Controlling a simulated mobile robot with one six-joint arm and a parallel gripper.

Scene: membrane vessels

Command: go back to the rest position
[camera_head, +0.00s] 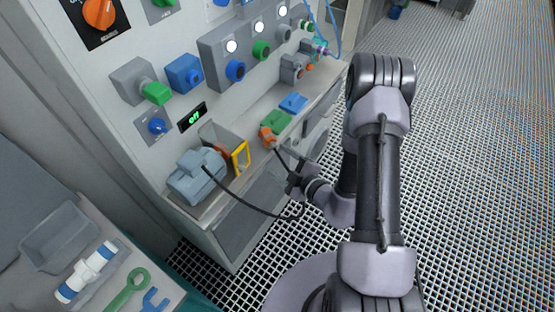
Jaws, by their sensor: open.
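My gripper (279,149) is dark and small in the head view, at the end of my bent grey arm. It points left toward the ledge of the wall panel, and its fingers look apart. Its fingertips are close to an orange piece (267,137) beside a green block (276,120) on the ledge. Whether they touch the orange piece is too small to tell. I see nothing held between the fingers.
A blue-grey device (197,177) and a yellow frame (241,158) sit on the ledge (212,205). A black cable (245,202) hangs between the device and my wrist area. A tray (60,236) and tools lie lower left. The grating floor (480,170) at right is clear.

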